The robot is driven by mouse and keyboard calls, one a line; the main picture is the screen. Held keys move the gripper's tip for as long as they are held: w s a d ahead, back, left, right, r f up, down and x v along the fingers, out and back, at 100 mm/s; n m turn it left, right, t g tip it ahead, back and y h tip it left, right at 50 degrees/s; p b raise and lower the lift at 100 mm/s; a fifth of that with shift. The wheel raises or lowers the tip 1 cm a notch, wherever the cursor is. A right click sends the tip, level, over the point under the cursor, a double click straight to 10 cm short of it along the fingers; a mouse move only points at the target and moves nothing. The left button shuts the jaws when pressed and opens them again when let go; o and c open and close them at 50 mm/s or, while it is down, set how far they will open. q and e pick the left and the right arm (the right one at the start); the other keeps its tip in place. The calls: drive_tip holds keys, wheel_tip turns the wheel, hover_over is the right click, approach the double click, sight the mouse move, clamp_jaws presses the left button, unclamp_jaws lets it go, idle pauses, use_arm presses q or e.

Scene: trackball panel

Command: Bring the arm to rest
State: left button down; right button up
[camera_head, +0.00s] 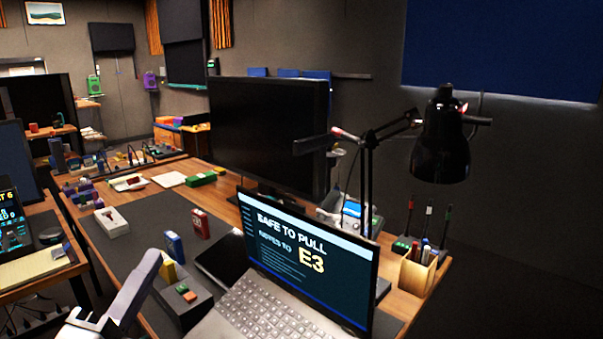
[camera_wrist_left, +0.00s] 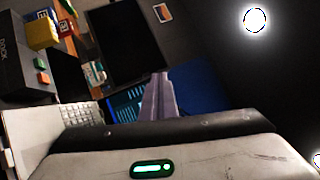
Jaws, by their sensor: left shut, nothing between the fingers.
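My left gripper (camera_head: 151,258) comes in from the bottom left in the head view, its grey fingers together and empty. It is near the dark dock box (camera_head: 186,308) with a green and an orange button, but I cannot tell whether it is above or beside it. In the left wrist view the shut fingers (camera_wrist_left: 159,76) point toward the laptop screen (camera_wrist_left: 203,92), with nothing between them. The dock box (camera_wrist_left: 18,70) shows at the left there. My right gripper is in neither view.
An open laptop (camera_head: 305,258) reading "SAFE TO PULL" stands at the desk's front right. Behind it are a monitor (camera_head: 268,130), a black lamp (camera_head: 440,140) and a pen holder (camera_head: 418,272). Blue (camera_head: 174,246) and red (camera_head: 200,223) blocks stand near the gripper. The dark mat (camera_head: 140,222) is partly bare.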

use_arm(q)
drive_tip(key=s+a+f+n+g+y, duration=0.3)
drive_tip(key=f+n+g, duration=0.1)
drive_tip(key=f+n, duration=0.4)
drive_tip(key=s+a+f+n+g+y, duration=0.35)
drive_tip(key=f+n, duration=0.25)
drive_tip(key=f, duration=0.3)
drive_tip(key=s+d+f+n+g+h, duration=0.25)
drive_tip(key=s+d+f+g, duration=0.2)
drive_tip(key=s+f, duration=0.4)
drive_tip(key=s+d+f+n+g+h, duration=0.1)
drive_tip(key=s+d+f+n+g, duration=0.4)
drive_tip(key=s, duration=0.6)
drive_tip(key=w+d+f+m+t+h, duration=0.1)
drive_tip(key=w+d+f+t, duration=0.1)
drive_tip(key=f, duration=0.4)
drive_tip(key=w+d+f+m+t+h, duration=0.1)
drive_tip(key=w+d+f+t, duration=0.1)
drive_tip(key=f, duration=0.4)
drive_tip(key=shift+w+d, duration=0.25)
drive_tip(key=shift+w, duration=0.15)
